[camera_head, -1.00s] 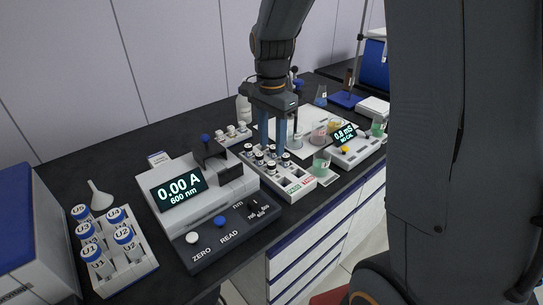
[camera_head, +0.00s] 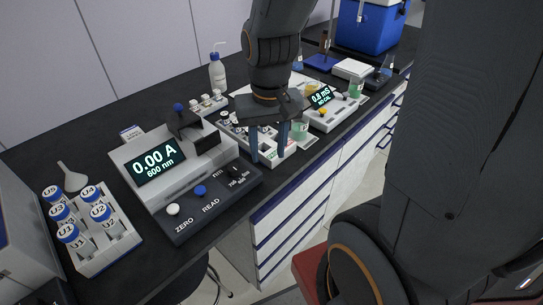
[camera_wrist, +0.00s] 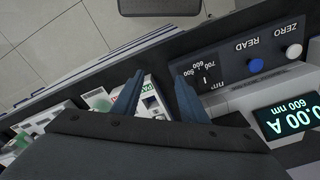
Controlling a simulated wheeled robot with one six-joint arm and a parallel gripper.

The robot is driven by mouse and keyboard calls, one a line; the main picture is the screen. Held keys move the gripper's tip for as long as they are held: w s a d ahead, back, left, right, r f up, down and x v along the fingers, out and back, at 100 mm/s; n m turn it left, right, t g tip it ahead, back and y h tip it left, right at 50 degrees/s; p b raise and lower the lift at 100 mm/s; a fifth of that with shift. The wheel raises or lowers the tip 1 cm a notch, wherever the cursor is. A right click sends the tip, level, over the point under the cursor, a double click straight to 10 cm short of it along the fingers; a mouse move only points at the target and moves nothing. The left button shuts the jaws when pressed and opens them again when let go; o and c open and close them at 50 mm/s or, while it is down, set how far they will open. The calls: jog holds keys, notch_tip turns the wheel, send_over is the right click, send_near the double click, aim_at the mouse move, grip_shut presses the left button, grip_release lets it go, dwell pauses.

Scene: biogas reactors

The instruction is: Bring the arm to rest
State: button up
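In the wrist view the fingers (camera_wrist: 157,98) are also spread. The gripper body hides part of the rack's vials. I cannot tell how far above the rack the fingertips are.
The spectrophotometer (camera_head: 205,150), reading 0.00 A, stands left of the gripper. A tube rack (camera_head: 118,245) with blue-capped tubes is at far left. A meter (camera_head: 338,113), beakers (camera_head: 300,128), a wash bottle (camera_head: 217,68) and a blue box (camera_head: 368,25) stand behind. Floor lies open before the drawers.

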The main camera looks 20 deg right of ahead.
jog(key=shift+s+f+n, duration=0.35)
jog(key=shift+s+n, duration=0.1)
jog(key=shift+s, duration=0.2)
jog(key=shift+s+f+n, duration=0.3)
jog(key=shift+s+n, duration=0.15)
jog(key=shift+s, duration=0.15)
